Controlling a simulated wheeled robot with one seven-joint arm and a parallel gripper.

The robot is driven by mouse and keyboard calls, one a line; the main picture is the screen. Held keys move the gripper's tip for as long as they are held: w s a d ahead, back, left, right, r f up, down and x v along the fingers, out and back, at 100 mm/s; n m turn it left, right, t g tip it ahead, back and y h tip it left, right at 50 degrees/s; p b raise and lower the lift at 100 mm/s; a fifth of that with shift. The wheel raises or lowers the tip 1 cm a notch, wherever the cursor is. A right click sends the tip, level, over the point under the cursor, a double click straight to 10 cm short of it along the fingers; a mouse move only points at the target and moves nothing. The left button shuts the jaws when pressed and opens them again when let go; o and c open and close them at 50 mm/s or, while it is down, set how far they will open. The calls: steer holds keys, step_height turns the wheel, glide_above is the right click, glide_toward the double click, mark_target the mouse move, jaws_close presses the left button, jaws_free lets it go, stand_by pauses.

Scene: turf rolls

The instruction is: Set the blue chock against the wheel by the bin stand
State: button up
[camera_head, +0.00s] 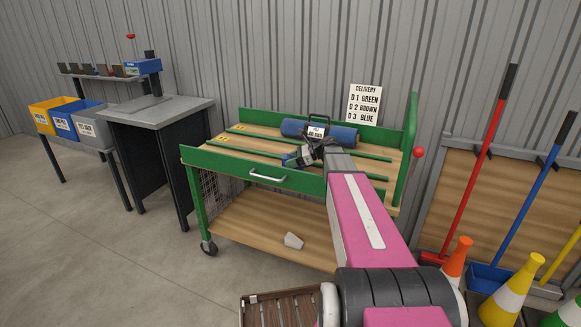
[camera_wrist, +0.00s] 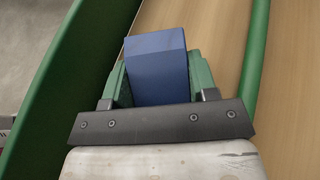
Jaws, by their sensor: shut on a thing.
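My gripper (camera_head: 301,159) is shut on the blue chock (camera_head: 289,161), above the front lane of the green cart's top deck. In the wrist view the chock (camera_wrist: 157,72) sits between the two green fingers of my gripper (camera_wrist: 160,82). I cannot tell whether the chock touches the deck. The green cart (camera_head: 225,157) has a dark caster wheel (camera_head: 209,248) on the floor at its front left corner, the side toward the bin stand (camera_head: 63,168). No chock shows at that wheel. The cart's other wheels are hidden.
A blue roll (camera_head: 345,136) lies at the back of the deck. A grey workbench (camera_head: 155,110) stands between cart and bin stand. Cones (camera_head: 513,288) and brooms stand right. The floor left of the cart is clear.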

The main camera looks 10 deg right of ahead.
steer(key=shift+f, duration=1.2)
steer(key=o, duration=1.1)
steer(key=shift+f, duration=0.1)
steer(key=shift+c, duration=0.2)
